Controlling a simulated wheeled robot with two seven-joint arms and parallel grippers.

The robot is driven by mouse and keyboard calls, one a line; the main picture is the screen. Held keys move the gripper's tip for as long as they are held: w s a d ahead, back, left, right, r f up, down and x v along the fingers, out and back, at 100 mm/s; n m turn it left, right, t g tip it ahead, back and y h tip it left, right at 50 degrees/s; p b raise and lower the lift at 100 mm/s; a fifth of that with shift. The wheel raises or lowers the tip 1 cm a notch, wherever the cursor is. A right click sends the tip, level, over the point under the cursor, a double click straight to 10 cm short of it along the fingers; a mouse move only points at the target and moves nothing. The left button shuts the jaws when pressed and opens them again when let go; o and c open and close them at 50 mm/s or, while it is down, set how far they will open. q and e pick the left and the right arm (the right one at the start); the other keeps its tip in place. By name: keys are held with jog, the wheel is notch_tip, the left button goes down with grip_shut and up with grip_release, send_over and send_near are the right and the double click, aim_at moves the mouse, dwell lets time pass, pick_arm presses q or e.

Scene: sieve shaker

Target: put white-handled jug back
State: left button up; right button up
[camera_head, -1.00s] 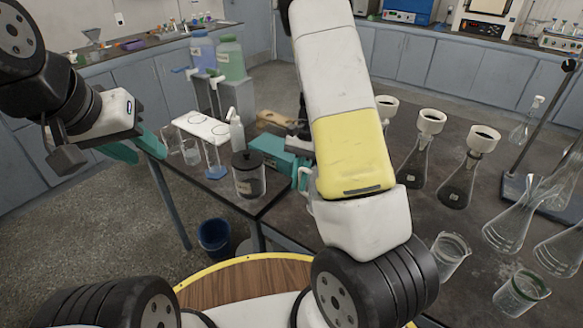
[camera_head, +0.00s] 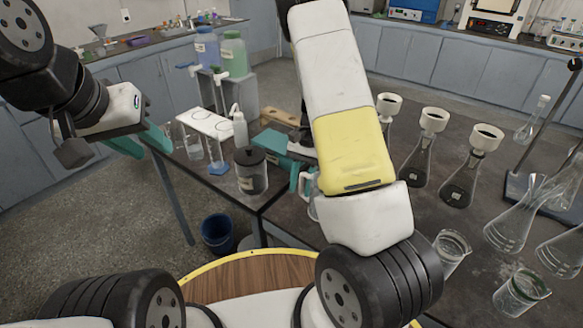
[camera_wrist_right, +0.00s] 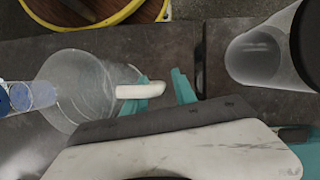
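The white-handled jug (camera_wrist_right: 72,92) is a clear vessel at the left of the right wrist view, and its white handle (camera_wrist_right: 130,91) points toward my right gripper. In that view my right gripper (camera_wrist_right: 165,87) has its two teal fingertips apart; the handle's end overlaps the left finger and reaches into the gap. I cannot tell whether they touch. In the head view my right forearm hides most of the jug, with a bit of it showing beside the teal right gripper. My left gripper (camera_head: 140,142) is open and empty, out beyond the table's left edge.
Flasks (camera_head: 416,160) with funnels and beakers (camera_head: 452,250) crowd the right side.

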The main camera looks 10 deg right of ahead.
jog(key=v, duration=1.2)
jog(key=s+a+r+n+t, duration=0.2)
jog(key=s+r+n+t, duration=0.2)
jog(key=s+r, duration=0.5)
jog(key=s+a+r+n+t, duration=0.3)
jog(key=s+r+n+t, duration=0.1)
jog(key=s+r, duration=0.6)
jog(key=shift+s+r+t+h, duration=0.2)
jog(key=shift+s+t+h, duration=0.1)
jog(key=shift+s+t, duration=0.6)
jog(key=shift+d, duration=0.1)
